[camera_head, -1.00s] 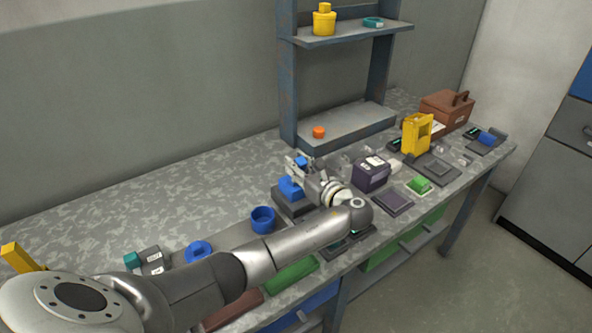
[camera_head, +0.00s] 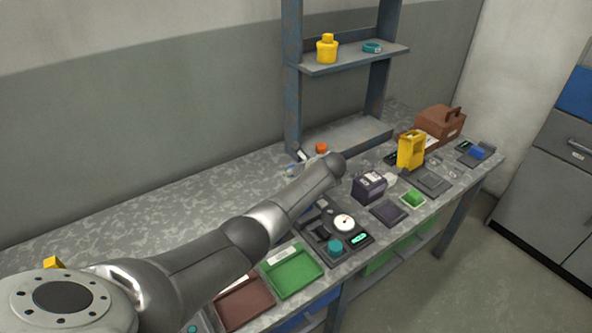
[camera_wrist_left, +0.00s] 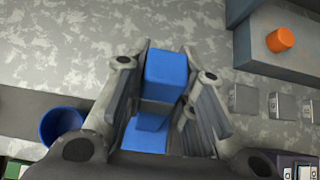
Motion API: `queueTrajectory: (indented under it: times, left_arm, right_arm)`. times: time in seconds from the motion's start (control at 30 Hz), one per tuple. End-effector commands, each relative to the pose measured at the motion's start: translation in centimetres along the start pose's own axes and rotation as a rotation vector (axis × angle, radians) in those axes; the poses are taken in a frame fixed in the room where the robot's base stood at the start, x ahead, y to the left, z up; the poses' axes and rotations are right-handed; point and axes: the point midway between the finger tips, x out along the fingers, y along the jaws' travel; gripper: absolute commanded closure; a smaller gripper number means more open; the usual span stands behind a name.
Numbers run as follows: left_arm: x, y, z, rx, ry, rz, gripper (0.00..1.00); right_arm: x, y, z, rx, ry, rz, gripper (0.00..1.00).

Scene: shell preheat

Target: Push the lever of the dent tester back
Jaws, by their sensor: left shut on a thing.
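In the wrist view my left gripper (camera_wrist_left: 166,66) has its fingers on both sides of a blue block (camera_wrist_left: 167,76) and is shut on it. Another blue part (camera_wrist_left: 146,133) shows below it between the fingers. I cannot tell whether the block is the lever. In the head view my left gripper (camera_head: 298,158) is mostly hidden behind its forearm, near the shelf foot. A dark device with a round dial gauge (camera_head: 344,222) and a teal knob (camera_head: 335,246) stands in front of the arm; it is not clear whether this is the dent tester. My right gripper is out of view.
An orange knob (camera_head: 321,148) sits on the low shelf behind the gripper. A blue cup (camera_wrist_left: 62,125) stands left of the gripper. A dark purple box (camera_head: 369,187) and a yellow device (camera_head: 411,150) stand to the right. Green (camera_head: 292,271) and brown trays lie in front.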

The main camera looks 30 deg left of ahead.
Motion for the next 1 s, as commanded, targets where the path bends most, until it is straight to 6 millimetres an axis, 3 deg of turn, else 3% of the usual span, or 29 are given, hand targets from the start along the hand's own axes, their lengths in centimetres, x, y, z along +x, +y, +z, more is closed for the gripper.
queueTrajectory:
  times: [0.67, 0.7, 0.87, 1.0]
  left_arm:
    - [0.70, 0.02, 0.17, 0.000, 0.073, 0.000, 1.00]
    - [0.70, 0.02, 0.17, 0.000, 0.073, 0.000, 0.75]
    - [0.70, 0.02, 0.19, 0.000, 0.072, 0.000, 0.54]
    - [0.69, 0.02, 0.20, 0.000, 0.071, 0.000, 0.54]
  right_arm:
    - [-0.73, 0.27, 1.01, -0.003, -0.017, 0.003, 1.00]
    - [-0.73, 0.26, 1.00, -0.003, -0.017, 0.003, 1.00]
    - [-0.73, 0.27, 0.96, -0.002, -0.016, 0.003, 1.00]
    - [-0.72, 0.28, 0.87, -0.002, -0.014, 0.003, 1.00]
